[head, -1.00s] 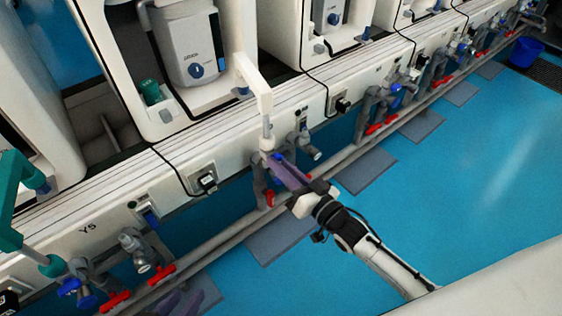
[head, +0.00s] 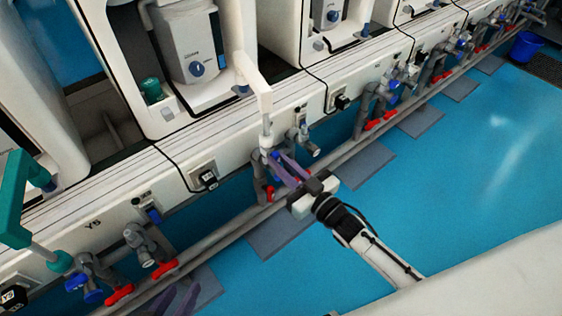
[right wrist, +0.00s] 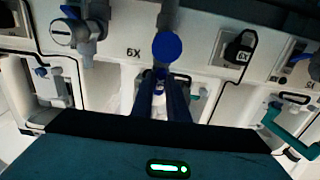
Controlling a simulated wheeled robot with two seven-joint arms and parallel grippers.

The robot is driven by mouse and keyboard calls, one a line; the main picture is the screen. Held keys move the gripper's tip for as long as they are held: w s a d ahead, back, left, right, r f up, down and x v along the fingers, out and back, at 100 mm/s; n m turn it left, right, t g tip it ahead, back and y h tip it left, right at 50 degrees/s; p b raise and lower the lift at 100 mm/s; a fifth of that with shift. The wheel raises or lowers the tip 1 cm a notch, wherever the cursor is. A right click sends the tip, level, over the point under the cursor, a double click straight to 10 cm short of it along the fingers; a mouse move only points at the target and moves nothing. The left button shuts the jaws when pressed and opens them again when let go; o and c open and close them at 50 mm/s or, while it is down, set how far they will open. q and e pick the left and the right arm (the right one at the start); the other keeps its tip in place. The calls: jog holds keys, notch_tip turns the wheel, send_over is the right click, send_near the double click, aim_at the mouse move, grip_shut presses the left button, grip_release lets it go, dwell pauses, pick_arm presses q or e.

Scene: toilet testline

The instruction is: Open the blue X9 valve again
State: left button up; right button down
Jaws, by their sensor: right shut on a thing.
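The blue X9 valve (right wrist: 166,47) shows as a round blue knob beside the upside-down X9 label in the right wrist view. In the head view it is a small blue spot (head: 275,156) on grey pipework below the white spout, partly hidden by my fingers. My right gripper (head: 282,164) reaches it from the lower right and is shut on it at the fingertips. The fingers (right wrist: 161,82) also show in the right wrist view, with their tips at the valve. My left gripper (head: 180,298) is at the bottom edge of the head view, its purple fingers apart and empty.
Red-handled valves (head: 165,268) and a long grey pipe (head: 225,232) run along the bench front. The blue floor (head: 440,170) at right is clear, with a blue bucket (head: 526,46) far back.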

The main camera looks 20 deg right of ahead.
pick_arm(q)
jog(key=shift+s+f, duration=0.1)
jog(key=shift+s, duration=0.05)
jog(key=shift+s+f, duration=0.1)
pick_arm(e)
jog(key=c, duration=1.7)
grip_release()
jog(key=shift+s, duration=0.1)
